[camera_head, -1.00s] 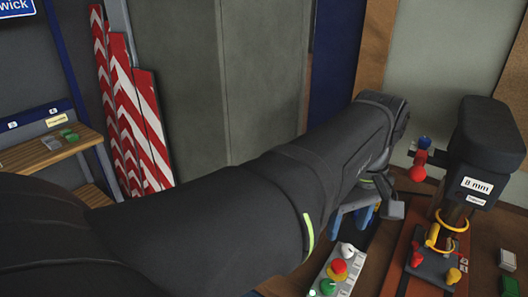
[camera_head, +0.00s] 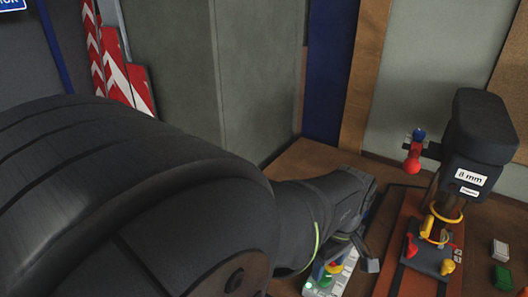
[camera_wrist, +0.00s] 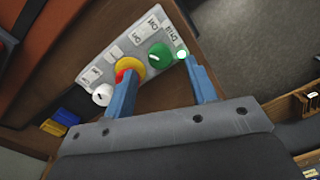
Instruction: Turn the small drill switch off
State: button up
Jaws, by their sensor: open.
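The light grey control panel (camera_wrist: 90,76) carries a green knob (camera_wrist: 160,56), a red button on a yellow base (camera_wrist: 130,68), a white knob (camera_wrist: 103,95) and a lit whitish-green lamp (camera_wrist: 182,54). Labels on it seem to read "Drill", "Off" and "On". My gripper (camera_wrist: 160,70) is open, its two blue fingers apart, with the green knob appearing just beyond and between the tips. Contact cannot be told. In the head view my gripper (camera_head: 335,262) is over the panel (camera_head: 349,267), partly hiding it; the lamp (camera_head: 309,286) glows there too.
The drill press (camera_head: 480,130), labelled "8 mm", stands to the right, with a red-and-blue handle (camera_head: 413,158) and a reddish base (camera_head: 400,272). Green and white blocks (camera_head: 502,278) lie at the far right. Blue and yellow pieces (camera_wrist: 60,123) lie beside the panel.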

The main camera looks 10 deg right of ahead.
aim_at(325, 276)
jog(key=shift+a+f, duration=0.1)
jog(key=shift+f, duration=1.85)
jog(key=c, duration=1)
jog(key=shift+o, duration=0.2)
jog(key=m, duration=1.1)
jog(key=shift+s+m+t, duration=0.1)
jog(key=shift+m+t, duration=0.2)
jog(key=shift+m, duration=0.1)
